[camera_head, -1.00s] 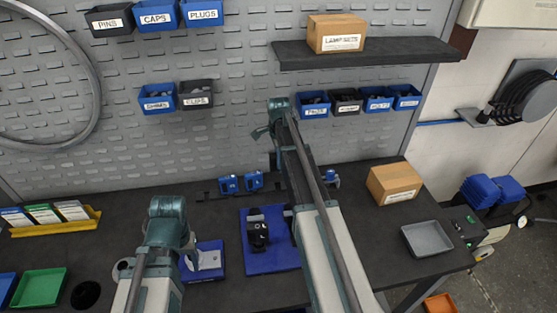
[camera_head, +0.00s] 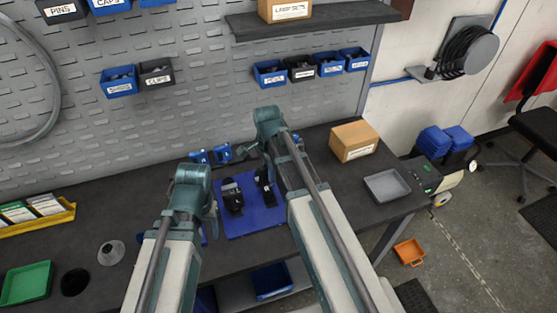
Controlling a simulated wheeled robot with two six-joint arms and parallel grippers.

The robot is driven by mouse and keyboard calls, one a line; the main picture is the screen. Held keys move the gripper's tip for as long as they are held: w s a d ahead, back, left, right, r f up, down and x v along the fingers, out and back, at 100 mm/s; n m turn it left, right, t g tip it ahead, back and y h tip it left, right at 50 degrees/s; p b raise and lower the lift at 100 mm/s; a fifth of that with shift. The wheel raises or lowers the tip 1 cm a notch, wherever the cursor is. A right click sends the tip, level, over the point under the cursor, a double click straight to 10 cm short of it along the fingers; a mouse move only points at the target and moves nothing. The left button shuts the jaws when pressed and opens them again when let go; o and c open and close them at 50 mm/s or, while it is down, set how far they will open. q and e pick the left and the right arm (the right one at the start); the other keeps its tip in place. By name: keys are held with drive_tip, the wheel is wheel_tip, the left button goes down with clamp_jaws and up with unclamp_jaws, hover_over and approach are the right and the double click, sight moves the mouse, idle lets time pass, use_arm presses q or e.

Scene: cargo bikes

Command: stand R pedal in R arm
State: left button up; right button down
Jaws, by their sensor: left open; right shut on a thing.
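My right gripper (camera_head: 266,172) is shut on a dark thing (camera_head: 265,190), probably the R pedal, above or at the right part of a blue mat (camera_head: 270,218); I cannot tell whether it touches the mat. A black upright piece (camera_head: 233,195), perhaps the R arm, stands on the mat just left of it, apart from it. My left gripper (camera_head: 211,222) is open, left of the mat, its fingers mostly hidden by its own wrist. A blue piece behind my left arm is largely covered.
Two small blue blocks (camera_head: 222,153) stand behind the mat. A cardboard box (camera_head: 354,141) and a grey tray (camera_head: 387,186) are at the right. A green tray (camera_head: 27,284) and a grey round piece (camera_head: 110,252) lie left.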

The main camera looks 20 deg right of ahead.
sight(271, 184)
drive_tip(key=shift+s, duration=0.5)
drive_tip(key=shift+f, duration=0.15)
drive_tip(key=shift+f+b, duration=2.8)
drive_tip(key=shift+b, duration=0.1)
drive_tip(key=shift+f+b, duration=0.5)
drive_tip(key=shift+b, duration=0.05)
drive_tip(key=c, duration=0.6)
unclamp_jaws()
drive_tip(key=shift+r, duration=0.1)
